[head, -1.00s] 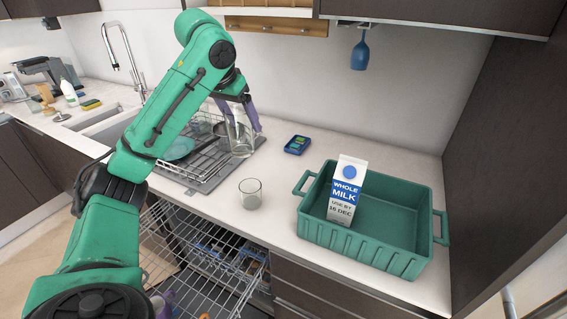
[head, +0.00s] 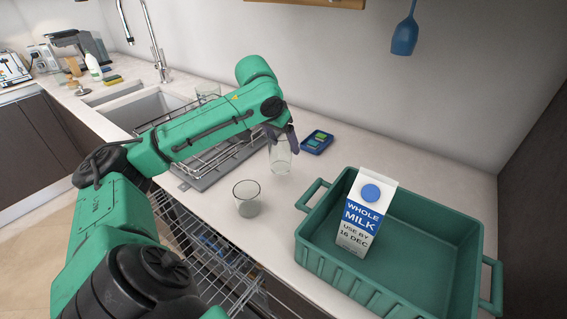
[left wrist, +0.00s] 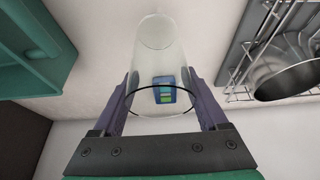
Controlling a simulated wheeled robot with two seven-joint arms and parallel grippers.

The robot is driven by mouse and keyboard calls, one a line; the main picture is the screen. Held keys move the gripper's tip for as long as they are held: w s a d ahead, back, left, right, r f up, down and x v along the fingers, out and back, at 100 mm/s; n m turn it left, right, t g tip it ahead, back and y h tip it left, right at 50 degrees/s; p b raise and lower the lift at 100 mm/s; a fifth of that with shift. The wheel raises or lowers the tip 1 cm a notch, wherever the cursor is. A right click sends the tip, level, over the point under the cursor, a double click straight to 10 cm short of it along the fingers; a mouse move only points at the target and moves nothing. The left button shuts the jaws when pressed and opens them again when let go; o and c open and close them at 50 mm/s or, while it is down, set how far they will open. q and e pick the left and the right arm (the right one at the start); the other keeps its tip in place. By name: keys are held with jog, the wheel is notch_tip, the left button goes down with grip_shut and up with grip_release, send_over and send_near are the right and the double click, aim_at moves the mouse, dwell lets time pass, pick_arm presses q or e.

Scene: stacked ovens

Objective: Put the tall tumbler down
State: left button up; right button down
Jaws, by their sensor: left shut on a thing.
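The tall tumbler (head: 281,157) is clear glass and upright, at the counter (head: 305,180) between the dish rack and the green crate. I cannot tell whether its base touches the counter. My left gripper (head: 283,140) is shut on it near its rim. In the left wrist view the tumbler (left wrist: 155,55) lies between the two purple fingers of my left gripper (left wrist: 158,100). My right gripper is not in view.
A shorter glass (head: 247,198) stands in front on the counter. A green crate (head: 420,245) holds a milk carton (head: 366,213). A blue sponge tray (head: 317,142) lies behind. The dish rack (head: 225,155) is left, above an open dishwasher rack (head: 215,250).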

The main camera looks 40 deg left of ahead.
aim_at(282, 155)
pick_arm(q)
jog(key=f, duration=0.2)
jog(key=f+b, duration=0.1)
jog(key=f, duration=0.1)
jog(key=shift+s+f, duration=0.1)
jog(key=shift+s, duration=0.15)
jog(key=shift+w+f, duration=0.1)
jog(key=shift+w, duration=0.05)
jog(key=o, duration=1.6)
jog(key=shift+c, duration=0.2)
